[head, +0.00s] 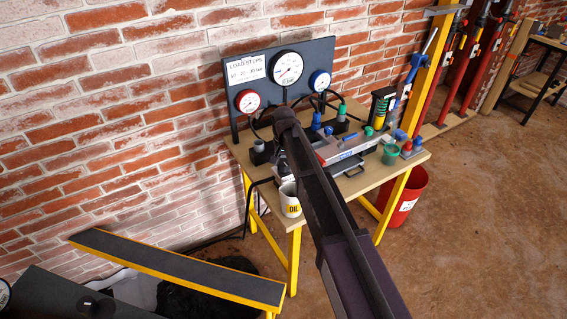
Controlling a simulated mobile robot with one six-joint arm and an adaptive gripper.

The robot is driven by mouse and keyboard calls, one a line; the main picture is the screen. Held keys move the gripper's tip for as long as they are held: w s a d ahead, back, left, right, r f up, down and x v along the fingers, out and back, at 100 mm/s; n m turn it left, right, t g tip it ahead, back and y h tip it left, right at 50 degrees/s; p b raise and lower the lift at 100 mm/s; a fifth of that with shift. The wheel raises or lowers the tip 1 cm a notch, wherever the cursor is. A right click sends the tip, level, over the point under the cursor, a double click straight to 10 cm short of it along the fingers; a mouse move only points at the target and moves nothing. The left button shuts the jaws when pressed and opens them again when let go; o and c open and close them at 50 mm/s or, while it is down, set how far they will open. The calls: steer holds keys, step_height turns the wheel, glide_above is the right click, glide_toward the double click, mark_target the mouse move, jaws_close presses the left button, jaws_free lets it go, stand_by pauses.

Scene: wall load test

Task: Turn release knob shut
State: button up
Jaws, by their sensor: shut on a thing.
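A grey and red hand pump (343,146) lies on the wooden bench, with a blue label on its side. My dark arm reaches from the bottom of the picture up to the bench and bends down at the pump's left end. My gripper (283,168) is low there, partly hidden behind my arm, and is shut on what appears to be the release knob. The knob itself and the fingertips' contact are hidden.
An OIL mug (289,199) stands at the bench's front left corner, close to my gripper. A green cup (389,154) and small coloured parts (411,148) stand to the right. A black hose (249,205) hangs at left. A red bin (405,195) stands beside the bench.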

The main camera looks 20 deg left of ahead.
steer(key=o, duration=1.1)
steer(key=shift+w, duration=0.1)
steer(key=shift+o, duration=0.2)
steer(key=shift+n, duration=0.5)
